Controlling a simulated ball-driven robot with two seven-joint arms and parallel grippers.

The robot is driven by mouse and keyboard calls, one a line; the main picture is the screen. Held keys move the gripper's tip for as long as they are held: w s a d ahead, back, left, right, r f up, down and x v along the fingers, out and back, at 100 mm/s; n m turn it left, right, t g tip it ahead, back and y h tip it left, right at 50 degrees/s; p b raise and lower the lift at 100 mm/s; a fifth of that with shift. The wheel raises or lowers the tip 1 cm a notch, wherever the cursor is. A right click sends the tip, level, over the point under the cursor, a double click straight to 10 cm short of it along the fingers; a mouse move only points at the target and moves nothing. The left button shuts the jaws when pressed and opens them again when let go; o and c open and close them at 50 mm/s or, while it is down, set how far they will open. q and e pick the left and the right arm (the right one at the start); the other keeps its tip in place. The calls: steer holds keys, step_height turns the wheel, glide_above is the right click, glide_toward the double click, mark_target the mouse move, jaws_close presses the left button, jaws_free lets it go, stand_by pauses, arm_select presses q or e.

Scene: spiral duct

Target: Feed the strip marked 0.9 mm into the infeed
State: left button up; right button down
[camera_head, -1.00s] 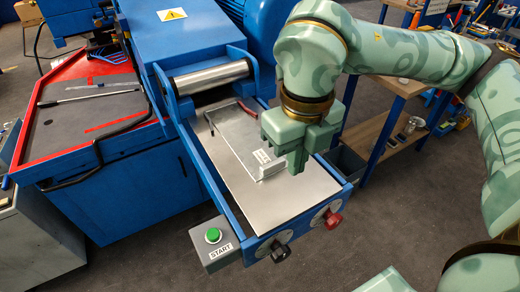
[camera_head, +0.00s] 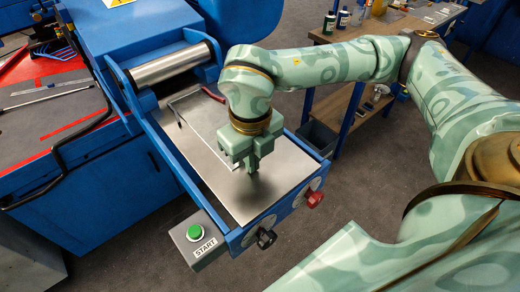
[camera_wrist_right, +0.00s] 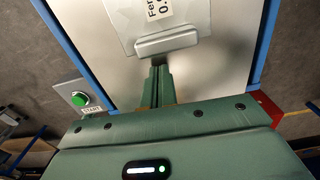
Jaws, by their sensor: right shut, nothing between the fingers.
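The metal strip (camera_head: 196,110) lies flat on the infeed table (camera_head: 262,205), below the steel roller (camera_head: 172,62). My right gripper hides its near end in the head view. My right gripper (camera_head: 252,172) is shut and empty, pointing down over the table. Its fingertips (camera_wrist_right: 157,72) are just on the near side of the lip; I cannot tell whether they touch it. My left gripper is not in view.
A green START button (camera_head: 195,231) sits on a grey box at the table's near left corner. A black knob (camera_head: 266,238) and a red knob (camera_head: 314,199) are on the front edge. Blue side rails border the table. A red-edged bench (camera_head: 40,110) stands at left.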

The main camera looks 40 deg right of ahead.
steer(key=shift+w, duration=0.65)
steer(key=shift+w, duration=0.6)
steer(key=shift+r, duration=0.1)
steer(key=shift+w, duration=0.1)
